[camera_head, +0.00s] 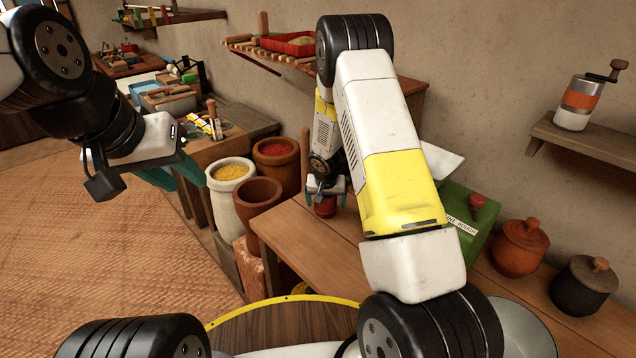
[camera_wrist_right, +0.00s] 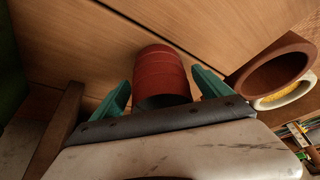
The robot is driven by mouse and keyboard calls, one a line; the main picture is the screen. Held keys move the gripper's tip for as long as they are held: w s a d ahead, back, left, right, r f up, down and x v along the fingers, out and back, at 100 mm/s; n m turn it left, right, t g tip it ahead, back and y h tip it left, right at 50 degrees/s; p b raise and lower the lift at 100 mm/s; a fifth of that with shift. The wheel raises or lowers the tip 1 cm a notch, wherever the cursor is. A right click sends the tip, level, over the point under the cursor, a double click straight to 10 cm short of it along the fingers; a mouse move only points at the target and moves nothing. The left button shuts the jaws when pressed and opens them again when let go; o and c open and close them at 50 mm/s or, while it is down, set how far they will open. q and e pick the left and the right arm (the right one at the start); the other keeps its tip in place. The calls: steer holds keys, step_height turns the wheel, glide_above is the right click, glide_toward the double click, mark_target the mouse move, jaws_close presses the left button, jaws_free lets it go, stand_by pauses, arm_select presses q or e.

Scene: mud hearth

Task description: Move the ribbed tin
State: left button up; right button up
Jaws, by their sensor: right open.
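The ribbed tin (camera_wrist_right: 160,72) is red with raised rings. In the right wrist view it lies between the two teal fingers of my right gripper (camera_wrist_right: 162,88), with a gap on each side. In the head view the tin (camera_head: 325,208) shows small on the wooden bench, just below my right gripper (camera_head: 326,188), which is open. Part of the tin is hidden by the gripper. My left gripper (camera_head: 180,178) hangs at the left over the floor, away from the tin; its fingers overlap in view, so its opening is unclear.
The wooden bench (camera_head: 312,245) has bare room in front of the tin. Left of it stand an empty brown pot (camera_head: 258,192), a white pot of yellow grains (camera_head: 228,195) and a red-filled pot (camera_head: 276,160). A green box (camera_head: 470,213) and lidded pots (camera_head: 520,247) are at the right.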

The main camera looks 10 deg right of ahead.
steer(key=shift+w+f, duration=0.3)
steer(key=shift+f, duration=0.35)
steer(key=c, duration=1.4)
steer(key=shift+w+d, duration=0.45)
steer(key=shift+d, duration=0.3)
steer(key=shift+w+d, duration=0.45)
steer(key=shift+d, duration=0.25)
steer(key=shift+c, duration=0.2)
steer(key=o, duration=1.4)
steer(key=shift+d+r, duration=0.1)
steer(key=shift+o, duration=0.2)
